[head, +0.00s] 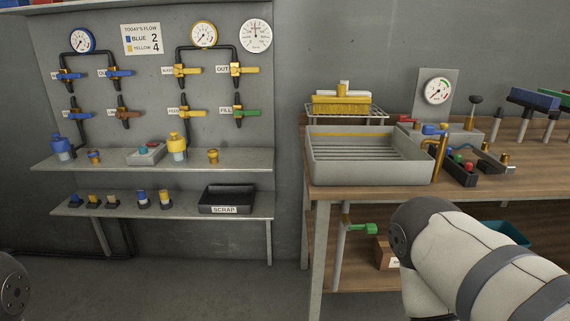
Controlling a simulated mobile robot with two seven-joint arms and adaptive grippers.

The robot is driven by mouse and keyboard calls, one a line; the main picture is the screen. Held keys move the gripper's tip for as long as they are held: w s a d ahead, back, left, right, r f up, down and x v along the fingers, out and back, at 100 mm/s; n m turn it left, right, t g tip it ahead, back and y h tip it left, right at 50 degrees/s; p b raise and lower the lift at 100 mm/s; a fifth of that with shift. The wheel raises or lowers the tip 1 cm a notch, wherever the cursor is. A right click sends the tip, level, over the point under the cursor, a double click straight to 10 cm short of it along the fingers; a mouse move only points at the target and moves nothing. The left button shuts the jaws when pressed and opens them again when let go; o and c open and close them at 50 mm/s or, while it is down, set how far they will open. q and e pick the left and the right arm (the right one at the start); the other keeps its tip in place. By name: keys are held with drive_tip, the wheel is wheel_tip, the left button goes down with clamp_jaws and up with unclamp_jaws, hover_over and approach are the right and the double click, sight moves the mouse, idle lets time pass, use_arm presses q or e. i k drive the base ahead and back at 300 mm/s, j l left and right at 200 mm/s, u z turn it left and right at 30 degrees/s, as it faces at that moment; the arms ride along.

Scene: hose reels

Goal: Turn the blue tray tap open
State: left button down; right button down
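A small tap with a blue handle (433,130) stands at the right rear corner of the grey wash tray (368,173) on the wooden bench. A brass spout (439,157) rises beside it at the tray's right end. The handle is too small to tell how far it is turned. The tray has a slatted floor and looks empty. Part of my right arm reaches in at the lower right, in front of the bench, and part of my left arm shows at the lower left edge. Neither gripper is in view.
A green-handled valve (362,229) hangs below the bench. A black holder (462,166) with coloured knobs and a gauge (437,91) are right of and behind the tray. A wall panel (150,60) with several valves and a shelf (240,160) stand at left. The floor between is clear.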

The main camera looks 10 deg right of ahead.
sight(428, 129)
drive_tip(key=z, duration=1.3)
drive_tip(key=i+l+u, duration=0.15)
